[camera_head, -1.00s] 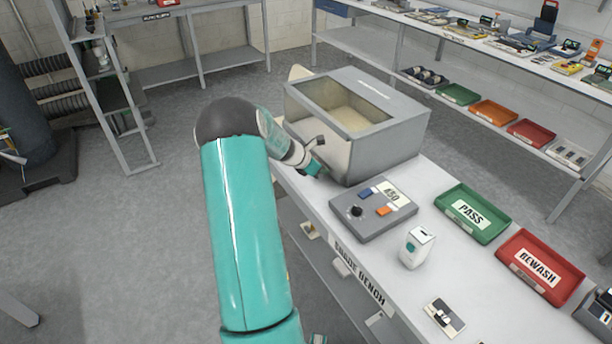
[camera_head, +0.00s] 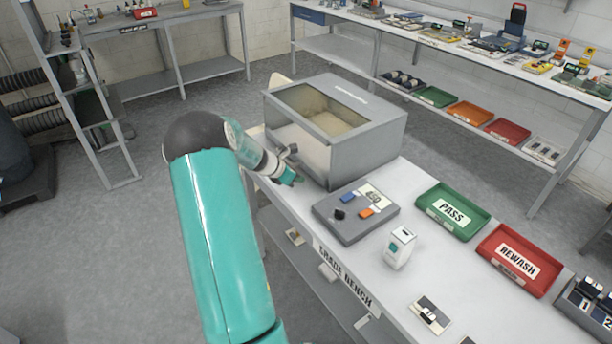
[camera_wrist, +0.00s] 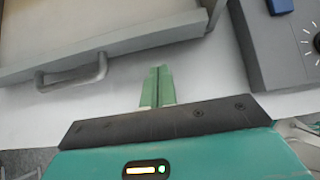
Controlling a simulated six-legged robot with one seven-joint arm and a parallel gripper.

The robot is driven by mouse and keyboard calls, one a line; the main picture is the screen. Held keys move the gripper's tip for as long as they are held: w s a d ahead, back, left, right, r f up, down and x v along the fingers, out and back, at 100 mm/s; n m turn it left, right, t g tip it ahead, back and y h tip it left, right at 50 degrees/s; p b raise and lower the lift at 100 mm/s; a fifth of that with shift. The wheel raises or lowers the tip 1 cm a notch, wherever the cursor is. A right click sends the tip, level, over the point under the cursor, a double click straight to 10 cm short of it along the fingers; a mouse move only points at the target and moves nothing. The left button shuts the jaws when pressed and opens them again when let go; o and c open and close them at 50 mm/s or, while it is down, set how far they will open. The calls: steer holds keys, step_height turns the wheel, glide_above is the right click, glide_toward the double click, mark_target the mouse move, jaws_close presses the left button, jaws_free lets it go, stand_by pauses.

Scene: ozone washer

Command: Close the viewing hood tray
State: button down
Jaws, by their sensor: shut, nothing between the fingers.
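The viewing hood (camera_head: 365,152) is a grey box with a window in its sloped top, standing at the back left of the bench. Its tray (camera_wrist: 110,45) shows in the wrist view as a pale front with a grey handle (camera_wrist: 72,76). How far the tray stands out is hard to tell in the head view, where my arm covers part of the hood's front. My gripper (camera_wrist: 158,70) is shut and empty, its green fingertips to the right of the handle and apart from it. In the head view the gripper (camera_head: 290,178) is low beside the hood's front corner.
A grey control box (camera_head: 340,222) with a knob and buttons sits right of my gripper. A small white container (camera_head: 398,250), a green PASS tray (camera_head: 436,222) and a red REWASH tray (camera_head: 500,275) stand further along the bench (camera_head: 345,275). Open floor lies left of the bench.

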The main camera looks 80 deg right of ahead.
steer(key=v, duration=1)
steer(key=shift+w+a, duration=0.2)
steer(key=shift+w, duration=0.15)
steer(key=w+a+r+m+t, duration=0.2)
steer(key=w+a+r, duration=0.35)
steer(key=a, duration=0.45)
steer(key=w+a+r+m+t+y, duration=0.1)
steer(key=w+a+r+m+t, duration=0.2)
steer(key=w+a, duration=0.55)
steer(key=w+a+r+t, duration=0.2)
steer(key=w+a+r, duration=0.35)
steer(key=a, duration=0.55)
steer(key=s+a+r+m+t+y, duration=0.1)
steer(key=s+a, duration=0.1)
steer(key=a, duration=0.8)
steer(key=s+a+r+m+t+y, duration=0.1)
steer(key=s+a+r+t+y, duration=0.1)
steer(key=a, duration=0.9)
steer(key=s+a+r+m+t+y, duration=0.2)
steer(key=s+a, duration=0.1)
steer(key=a, duration=0.8)
steer(key=shift+s, duration=0.25)
steer(key=shift+d, duration=0.2)
